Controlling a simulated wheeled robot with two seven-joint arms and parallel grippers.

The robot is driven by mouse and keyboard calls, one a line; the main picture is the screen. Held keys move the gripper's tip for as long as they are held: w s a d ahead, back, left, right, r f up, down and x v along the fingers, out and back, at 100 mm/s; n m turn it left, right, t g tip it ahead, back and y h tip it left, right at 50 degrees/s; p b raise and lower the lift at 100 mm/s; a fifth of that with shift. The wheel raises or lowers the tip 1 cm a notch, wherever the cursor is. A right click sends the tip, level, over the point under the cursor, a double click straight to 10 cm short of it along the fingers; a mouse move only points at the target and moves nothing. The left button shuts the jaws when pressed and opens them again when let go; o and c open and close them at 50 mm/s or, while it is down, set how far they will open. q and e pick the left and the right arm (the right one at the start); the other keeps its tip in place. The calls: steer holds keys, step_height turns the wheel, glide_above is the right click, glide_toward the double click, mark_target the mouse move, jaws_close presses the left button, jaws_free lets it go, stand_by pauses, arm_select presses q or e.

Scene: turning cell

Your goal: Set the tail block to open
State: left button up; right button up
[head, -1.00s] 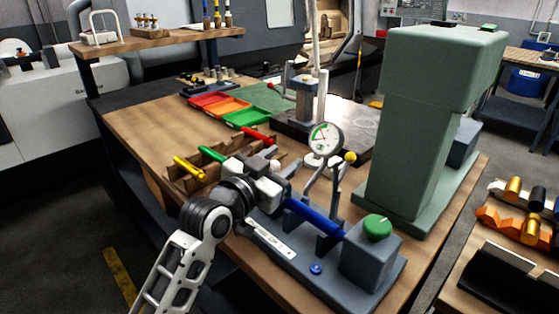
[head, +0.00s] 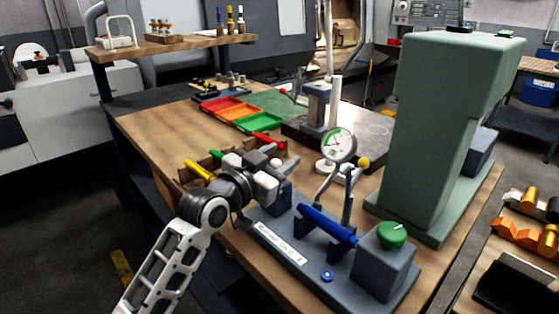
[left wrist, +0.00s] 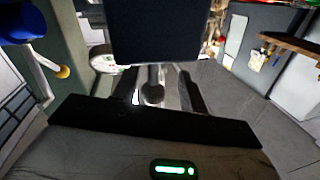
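The tail block (head: 382,272) is a grey block at the near right end of the grey fixture base. A green knob (head: 392,234) with a pale mark sits on its top. A blue rod (head: 327,223) lies in the fixture's supports, its right end near the tail block. My left gripper (head: 272,181) is over the fixture's far left end, apart from the rod and tail block. My right gripper is out of view.
A dial gauge (head: 338,145) and a yellow ball knob (head: 363,163) rise behind the rod. A tall green machine column (head: 430,120) stands behind the tail block. A rack with coloured rods (head: 200,170) lies left of my gripper. A blue button (head: 327,276) is on the base.

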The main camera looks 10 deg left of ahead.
arm_select(q)
steer(key=shift+d, duration=0.1)
steer(key=shift+s+f, duration=0.1)
steer(key=shift+s, duration=0.1)
steer(key=b+v, duration=0.2)
steer(key=v, duration=1.3)
steer(key=shift+s+a, duration=0.2)
steer(key=shift+a, duration=0.15)
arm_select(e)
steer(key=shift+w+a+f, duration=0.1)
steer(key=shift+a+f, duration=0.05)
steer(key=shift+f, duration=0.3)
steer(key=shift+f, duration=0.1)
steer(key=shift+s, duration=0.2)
